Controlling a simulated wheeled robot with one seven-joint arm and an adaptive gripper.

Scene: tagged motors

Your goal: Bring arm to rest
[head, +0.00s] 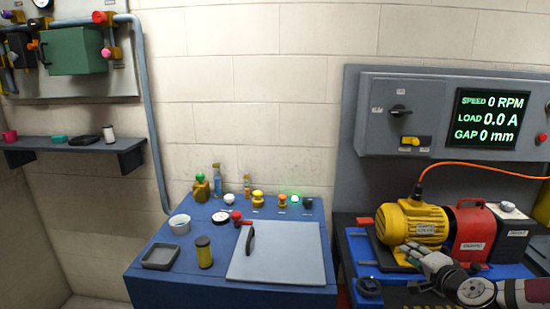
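My arm comes in from the bottom right corner, over the front of the motor bench. My gripper (408,252) points left, in front of the base of the yellow motor (422,222). Its fingers are small and dark here, so I cannot tell whether they are open or shut, or whether they touch the motor. No held object shows at the fingers. A red coupling guard (470,232) stands to the right of the motor, partly behind my arm. The display panel (490,118) above reads speed 0 RPM, load 0.0 A, gap 0 mm.
A blue workbench (150,285) at centre holds a grey plate with a black handle (280,255), a yellow-dark cylinder (204,252), a grey tray (161,256), bottles and buttons, one lit green. An orange cable (480,168) arches above the motor. A shelf (75,148) hangs at left.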

